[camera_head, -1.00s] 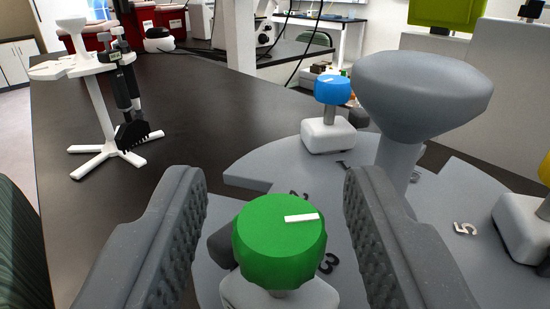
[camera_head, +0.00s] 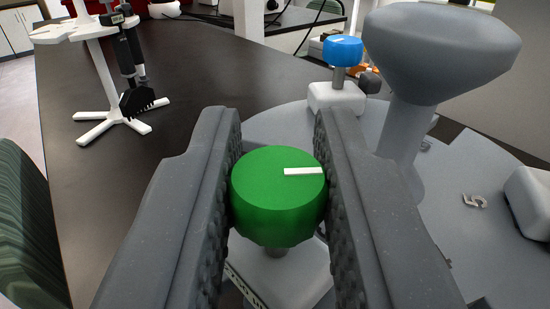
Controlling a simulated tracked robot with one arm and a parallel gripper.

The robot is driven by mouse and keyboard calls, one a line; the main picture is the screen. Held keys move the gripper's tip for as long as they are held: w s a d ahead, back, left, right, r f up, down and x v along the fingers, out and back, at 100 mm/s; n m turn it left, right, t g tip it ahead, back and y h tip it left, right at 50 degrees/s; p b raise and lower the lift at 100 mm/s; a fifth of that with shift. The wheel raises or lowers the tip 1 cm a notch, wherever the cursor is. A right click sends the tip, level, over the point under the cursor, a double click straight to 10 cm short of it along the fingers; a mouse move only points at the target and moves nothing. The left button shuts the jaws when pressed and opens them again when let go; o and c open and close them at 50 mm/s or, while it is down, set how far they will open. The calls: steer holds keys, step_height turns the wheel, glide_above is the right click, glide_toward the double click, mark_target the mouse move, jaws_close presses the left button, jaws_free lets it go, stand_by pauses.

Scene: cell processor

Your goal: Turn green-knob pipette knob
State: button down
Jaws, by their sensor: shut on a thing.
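The green knob (camera_head: 277,200) sits on a short stem above a pale base (camera_head: 285,278) in the camera view. A white mark on its top points to the right. My gripper (camera_head: 279,150) is shut on the green knob, with one ridged grey finger against its left side and the other against its right side. Lettering shows on the front of the base, partly hidden by the left finger.
A blue knob on a white base (camera_head: 338,96) stands behind on the grey round platform (camera_head: 440,240). A large grey mushroom-shaped post (camera_head: 440,45) rises close by on the right. A white stand with a multichannel pipette (camera_head: 130,60) is at back left. The dark bench between is clear.

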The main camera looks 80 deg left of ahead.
steer(key=shift+n+g+p, duration=1.1)
steer(key=shift+g+p, duration=0.55)
steer(key=shift+g, duration=0.05)
steer(key=shift+w+d+n+g+p, duration=0.1)
steer(key=shift+n+g+p, duration=0.3)
steer(key=shift+g, duration=0.6)
steer(key=c, duration=1.3)
jaws_free()
steer(key=d+b, duration=0.1)
steer(key=d, duration=0.3)
steer(key=w+d+b, duration=0.1)
steer(key=d, duration=0.8)
steer(key=shift+w+d+f+b, duration=0.1)
steer(key=shift+w+d+b, duration=0.15)
steer(key=shift+w+b, duration=0.15)
